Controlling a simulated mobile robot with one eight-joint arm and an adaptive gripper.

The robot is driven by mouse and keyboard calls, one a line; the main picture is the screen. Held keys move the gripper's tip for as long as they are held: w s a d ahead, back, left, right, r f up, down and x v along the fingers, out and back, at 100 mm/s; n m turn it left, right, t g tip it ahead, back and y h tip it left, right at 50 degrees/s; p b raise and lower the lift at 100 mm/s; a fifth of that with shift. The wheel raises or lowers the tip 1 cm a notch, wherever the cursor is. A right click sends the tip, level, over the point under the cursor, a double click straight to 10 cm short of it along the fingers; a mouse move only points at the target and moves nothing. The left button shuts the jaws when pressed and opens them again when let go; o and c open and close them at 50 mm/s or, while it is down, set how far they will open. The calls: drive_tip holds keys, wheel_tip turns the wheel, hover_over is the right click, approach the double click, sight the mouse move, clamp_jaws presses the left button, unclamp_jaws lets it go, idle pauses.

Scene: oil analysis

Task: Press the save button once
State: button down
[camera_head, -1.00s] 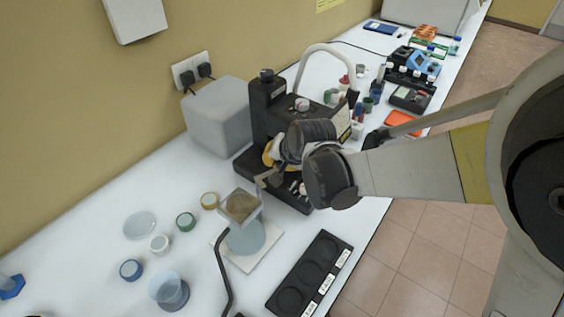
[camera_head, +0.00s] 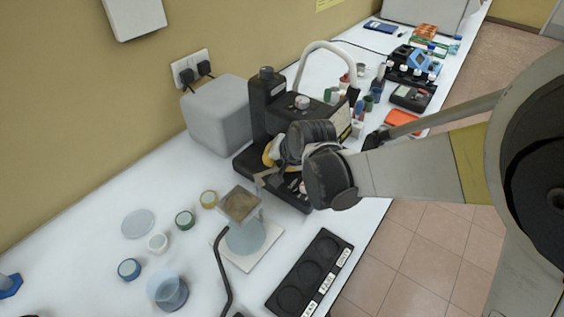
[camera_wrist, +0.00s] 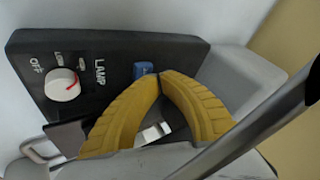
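In the wrist view a black panel (camera_wrist: 110,48) carries a white knob (camera_wrist: 62,85) with OFF, LAMP and other lettering. A small blue button (camera_wrist: 144,70) sits right of the lettering; no save label is readable on it. My gripper (camera_wrist: 160,77) has yellow fingers whose tips meet just right of and below the blue button. I cannot tell whether they touch it. Nothing shows between the tips. In the head view the black instrument (camera_head: 262,105) stands on the bench, and my gripper (camera_head: 268,153) is mostly hidden by my wrist in front of it.
A grey box (camera_head: 215,112) stands left of the instrument. Racks and an orange item (camera_head: 402,121) stand farther along the white bench. The floor at right is clear.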

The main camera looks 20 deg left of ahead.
drive_tip(key=shift+f+b, duration=0.45)
drive_tip(key=shift+f, duration=0.05)
idle(0.7)
drive_tip(key=shift+r, duration=0.1)
drive_tip(key=shift+a+r+p, duration=0.1)
drive_tip(key=shift+r+p, duration=0.25)
drive_tip(key=shift+s+a+r+p, duration=0.25)
drive_tip(key=shift+r+p, duration=0.1)
drive_tip(key=shift+r, duration=0.15)
drive_tip(key=shift+w+d, duration=0.1)
drive_tip(key=shift+r, duration=0.1)
drive_tip(key=shift+d+r+p, duration=0.1)
drive_tip(key=shift+r+p, duration=1.75)
drive_tip(key=shift+r, duration=0.55)
